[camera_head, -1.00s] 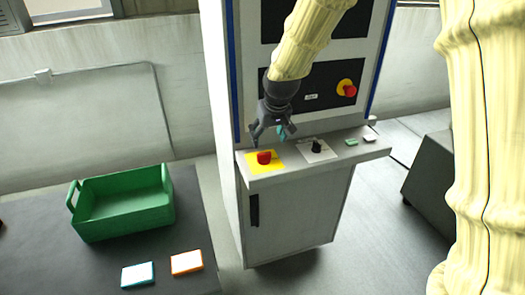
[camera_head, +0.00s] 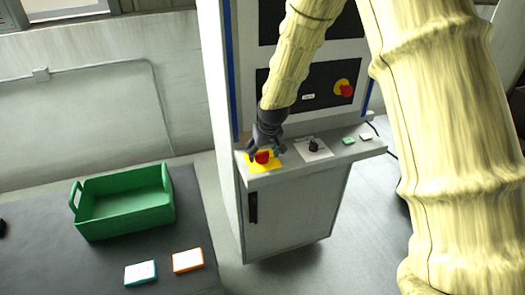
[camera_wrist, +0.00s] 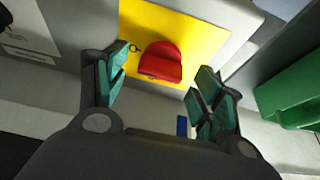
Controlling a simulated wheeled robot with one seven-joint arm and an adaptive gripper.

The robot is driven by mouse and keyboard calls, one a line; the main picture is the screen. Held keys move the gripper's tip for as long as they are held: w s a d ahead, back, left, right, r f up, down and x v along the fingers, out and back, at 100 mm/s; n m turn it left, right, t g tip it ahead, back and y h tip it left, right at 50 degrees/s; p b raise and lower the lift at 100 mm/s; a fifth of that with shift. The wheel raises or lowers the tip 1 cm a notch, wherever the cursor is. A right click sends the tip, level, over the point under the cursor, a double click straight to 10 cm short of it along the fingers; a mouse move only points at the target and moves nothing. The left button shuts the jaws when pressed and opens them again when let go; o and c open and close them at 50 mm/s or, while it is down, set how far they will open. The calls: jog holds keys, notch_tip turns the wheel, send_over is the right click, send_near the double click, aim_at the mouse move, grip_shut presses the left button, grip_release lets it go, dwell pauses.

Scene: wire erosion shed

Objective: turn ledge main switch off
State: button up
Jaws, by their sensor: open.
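The main switch is a red knob (camera_head: 262,157) on a yellow plate (camera_head: 272,167) at the left end of the machine's ledge (camera_head: 326,160). In the wrist view the red knob (camera_wrist: 160,62) stands on the yellow plate (camera_wrist: 205,32), a little beyond and between my fingertips. My gripper (camera_head: 266,148) is at the knob and partly covers the plate in the head view. Its teal-padded fingers (camera_wrist: 160,85) are open, one on each side of the knob, with gaps visible on both sides.
A black knob on a white plate (camera_head: 314,147) is right of the switch. Small green (camera_head: 348,141) and white (camera_head: 366,137) blocks lie farther right. A red and yellow button (camera_head: 345,90) is on the panel above. A green crate (camera_head: 123,203) stands on the left table.

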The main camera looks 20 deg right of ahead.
jog(key=shift+w+f, duration=0.2)
jog(key=shift+f, duration=0.35)
jog(key=c, duration=1)
